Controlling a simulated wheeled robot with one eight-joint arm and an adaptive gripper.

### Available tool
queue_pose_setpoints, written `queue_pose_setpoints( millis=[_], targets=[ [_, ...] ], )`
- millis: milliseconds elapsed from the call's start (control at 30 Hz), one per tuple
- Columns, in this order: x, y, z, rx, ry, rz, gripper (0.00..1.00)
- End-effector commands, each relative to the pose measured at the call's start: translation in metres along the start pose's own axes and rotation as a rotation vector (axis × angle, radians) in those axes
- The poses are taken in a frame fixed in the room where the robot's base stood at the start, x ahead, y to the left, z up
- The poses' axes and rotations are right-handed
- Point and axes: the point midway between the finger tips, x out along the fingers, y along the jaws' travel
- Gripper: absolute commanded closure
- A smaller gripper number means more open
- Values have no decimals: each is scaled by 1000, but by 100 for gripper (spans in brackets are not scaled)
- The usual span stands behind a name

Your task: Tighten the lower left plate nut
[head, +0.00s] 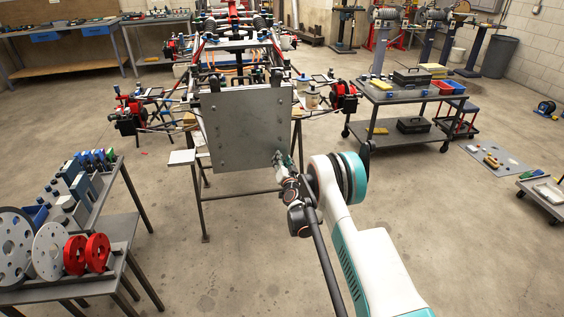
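A grey metal plate (246,128) stands upright on the near end of the tube chassis (236,45). Small dark dots that look like nuts show near its edges, one of them the lower left plate nut (222,160). My arm reaches up from the lower right, and my gripper (281,158) is at the plate's lower right corner, to the right of the lower left nut. It covers that corner. The gripper is too small in view to tell whether its fingers are open or shut, touch the plate, or hold anything.
A dark stand (205,205) sits under the chassis front. At left, a bench (120,232) holds grey discs and red rings (97,252). At right, a wheeled cart (385,95) carries boxes and trays. The concrete floor in front of the plate is open.

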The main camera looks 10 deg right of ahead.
Motion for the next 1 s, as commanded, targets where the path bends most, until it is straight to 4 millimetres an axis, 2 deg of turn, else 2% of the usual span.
queue_pose_setpoints(
  millis=[167,500,633,1000],
  targets=[
    [-5,0,0,0,0,0,65],
    [-55,0,0,1,0,0,65],
    [-69,0,0,0,0,0,65],
    [-75,0,0,0,0,0,65]
  ],
)
